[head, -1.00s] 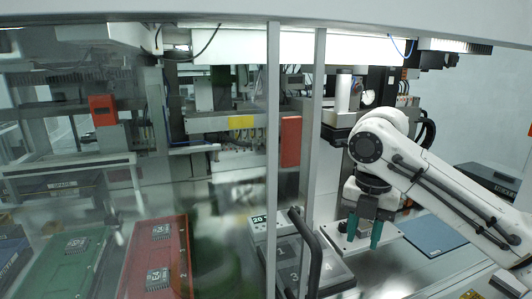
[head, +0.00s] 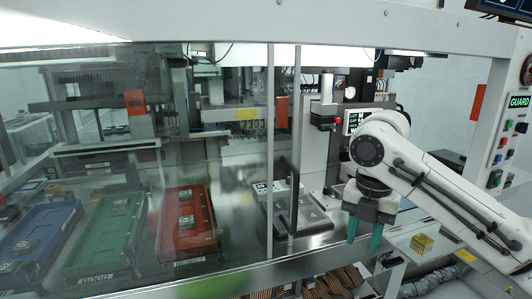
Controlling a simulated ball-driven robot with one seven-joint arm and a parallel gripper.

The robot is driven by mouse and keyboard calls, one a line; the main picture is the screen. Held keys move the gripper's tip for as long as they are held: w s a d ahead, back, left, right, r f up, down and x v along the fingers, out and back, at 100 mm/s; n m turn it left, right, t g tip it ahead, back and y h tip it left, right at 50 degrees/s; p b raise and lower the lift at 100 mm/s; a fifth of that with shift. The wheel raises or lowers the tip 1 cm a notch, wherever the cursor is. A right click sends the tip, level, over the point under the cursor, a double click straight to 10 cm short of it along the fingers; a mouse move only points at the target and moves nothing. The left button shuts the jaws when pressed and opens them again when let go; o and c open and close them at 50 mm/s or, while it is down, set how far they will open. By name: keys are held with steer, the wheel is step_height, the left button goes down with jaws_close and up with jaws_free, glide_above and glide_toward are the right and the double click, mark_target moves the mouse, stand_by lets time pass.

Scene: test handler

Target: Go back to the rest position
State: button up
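My gripper (head: 364,240) hangs from my white arm with its teal fingers pointing down. The two fingers stand apart with nothing visible between them. It shows in front of the machine's front sill, right of the grey numbered plate unit (head: 316,222). How far it is from the sill in depth I cannot tell.
Behind the clear guard stand a blue tray (head: 62,214), a green tray (head: 80,262) and a red tray (head: 205,205), each with chips. The guard's black handle (head: 294,205) is near my gripper's left. A button panel (head: 505,150) stands at right; a yellow block (head: 422,243) lies right of my gripper.

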steer(key=s+a+f+m+t+y+b, duration=0.15)
steer(key=a+f+m+y, duration=0.35)
steer(key=a+f, duration=0.55)
steer(key=s+f+m+t, duration=0.1)
steer(key=s+f+m, duration=0.8)
steer(key=f+m, duration=0.25)
steer(key=s+d+f+m+h, duration=0.1)
steer(key=s+d+f+m, duration=0.3)
steer(key=s, duration=0.5)
steer(key=s+d+f+m+g+h+b, duration=0.1)
steer(key=s+d+f+m+h, duration=0.1)
steer(key=s+d+f+m, duration=0.3)
steer(key=s+d+f+m+h+b, duration=0.1)
steer(key=s+d+f+m, duration=0.3)
steer(key=s+d, duration=0.5)
steer(key=s+f+h, duration=0.1)
steer(key=s+f, duration=0.1)
steer(key=s, duration=0.2)
steer(key=shift+s+d+f+m+g, duration=0.2)
steer(key=shift+d+f+m+g, duration=0.1)
steer(key=shift+d+m+g, duration=0.05)
